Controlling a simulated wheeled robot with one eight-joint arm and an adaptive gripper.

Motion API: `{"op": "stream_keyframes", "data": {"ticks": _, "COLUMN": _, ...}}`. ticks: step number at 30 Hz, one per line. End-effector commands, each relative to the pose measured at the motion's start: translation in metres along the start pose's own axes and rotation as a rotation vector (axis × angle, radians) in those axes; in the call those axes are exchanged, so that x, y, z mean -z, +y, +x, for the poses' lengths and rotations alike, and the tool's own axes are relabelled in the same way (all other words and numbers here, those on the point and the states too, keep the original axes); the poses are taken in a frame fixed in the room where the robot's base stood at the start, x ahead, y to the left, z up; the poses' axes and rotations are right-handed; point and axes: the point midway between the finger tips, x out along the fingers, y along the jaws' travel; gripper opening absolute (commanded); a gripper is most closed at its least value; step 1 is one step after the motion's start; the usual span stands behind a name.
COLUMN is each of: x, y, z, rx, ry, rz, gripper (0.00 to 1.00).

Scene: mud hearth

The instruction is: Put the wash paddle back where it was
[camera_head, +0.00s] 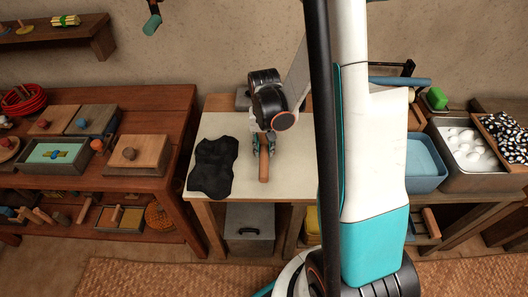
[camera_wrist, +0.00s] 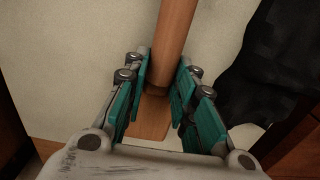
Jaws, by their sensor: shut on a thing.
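The wash paddle, a plain wooden piece with a round handle (camera_head: 264,164), is over the pale-topped table. Its handle points to the table's front edge, and my gripper hides the far part in the head view. My gripper (camera_head: 263,143) points down and is shut on the paddle. In the wrist view the paddle's handle (camera_wrist: 175,35) runs up from between the teal finger pads of my gripper (camera_wrist: 160,88), and a flatter wooden part (camera_wrist: 150,122) shows below. I cannot tell whether the paddle touches the tabletop.
A black cloth (camera_head: 212,168) lies left of the paddle on the pale table (camera_head: 228,125). A wooden shelf bench (camera_head: 165,185) with boxes stands at left. A blue basin (camera_head: 424,165) and a bin of white round things (camera_head: 480,178) are at right. My arm hides the table's right part.

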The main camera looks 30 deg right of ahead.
Motion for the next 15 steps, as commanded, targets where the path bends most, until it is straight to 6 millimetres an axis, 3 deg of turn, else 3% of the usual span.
{"op": "stream_keyframes", "data": {"ticks": 1, "x": 0.001, "y": 0.000, "z": 0.012, "rx": 0.000, "ry": 0.000, "rz": 0.000, "gripper": 0.02}}
{"op": "stream_keyframes", "data": {"ticks": 4, "x": 0.000, "y": 0.000, "z": 0.022, "rx": 0.000, "ry": 0.000, "rz": 0.000, "gripper": 0.02}}
{"op": "stream_keyframes", "data": {"ticks": 15, "x": 0.000, "y": 0.000, "z": 0.025, "rx": 0.000, "ry": 0.000, "rz": 0.000, "gripper": 0.02}}
